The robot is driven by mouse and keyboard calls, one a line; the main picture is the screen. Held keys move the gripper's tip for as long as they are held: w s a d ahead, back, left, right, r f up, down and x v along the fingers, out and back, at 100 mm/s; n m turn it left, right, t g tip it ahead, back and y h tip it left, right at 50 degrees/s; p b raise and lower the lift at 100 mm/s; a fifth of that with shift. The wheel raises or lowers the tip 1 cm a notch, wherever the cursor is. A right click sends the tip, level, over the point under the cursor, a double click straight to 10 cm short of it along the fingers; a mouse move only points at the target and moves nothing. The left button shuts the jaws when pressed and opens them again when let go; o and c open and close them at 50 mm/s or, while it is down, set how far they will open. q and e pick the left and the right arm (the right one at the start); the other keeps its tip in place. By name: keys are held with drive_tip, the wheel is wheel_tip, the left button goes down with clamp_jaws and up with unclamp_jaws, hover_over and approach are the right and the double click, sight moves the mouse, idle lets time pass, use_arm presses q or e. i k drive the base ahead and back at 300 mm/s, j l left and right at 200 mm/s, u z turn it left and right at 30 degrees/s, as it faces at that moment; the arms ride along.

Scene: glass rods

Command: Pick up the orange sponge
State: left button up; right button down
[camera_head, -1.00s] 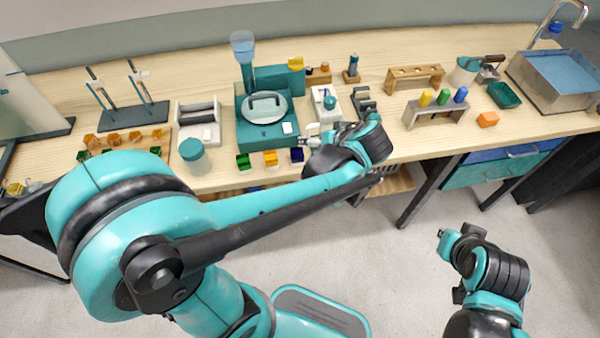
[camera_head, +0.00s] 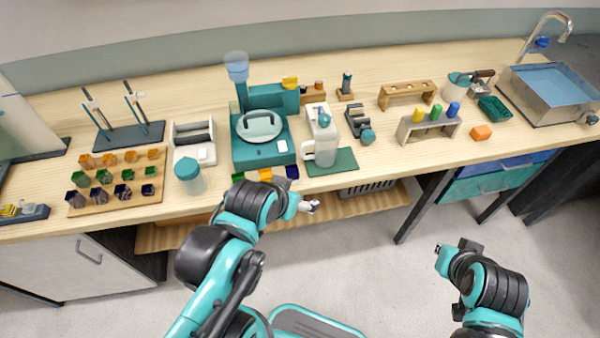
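The orange sponge (camera_head: 481,132) is a small orange block lying on the wooden bench top at the right, in front of the green basket and left of the sink. My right gripper (camera_head: 440,248) hangs low over the floor in front of the bench, below and left of the sponge and well apart from it. Its fingers are too small to read. My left gripper (camera_head: 312,206) is in front of the bench's front edge near the middle, far left of the sponge. Whether its fingers are open is not clear.
A wooden rack (camera_head: 430,130) with yellow, green and blue pieces stands left of the sponge. The green basket (camera_head: 495,109) is behind it. The metal sink (camera_head: 552,94) is to its right. Bare bench top lies around the sponge's front.

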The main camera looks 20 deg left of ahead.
sight(482, 132)
drive_tip(key=i+l+u, duration=0.1)
drive_tip(key=i+l, duration=0.3)
drive_tip(key=i+l+u, duration=0.15)
drive_tip(key=i+l, duration=0.2)
drive_tip(key=i+l+u, duration=0.1)
drive_tip(key=i+l, duration=0.2)
drive_tip(key=l, duration=0.3)
drive_tip(key=i+l+u, duration=0.1)
drive_tip(key=i+l, duration=0.25)
drive_tip(key=l, duration=0.15)
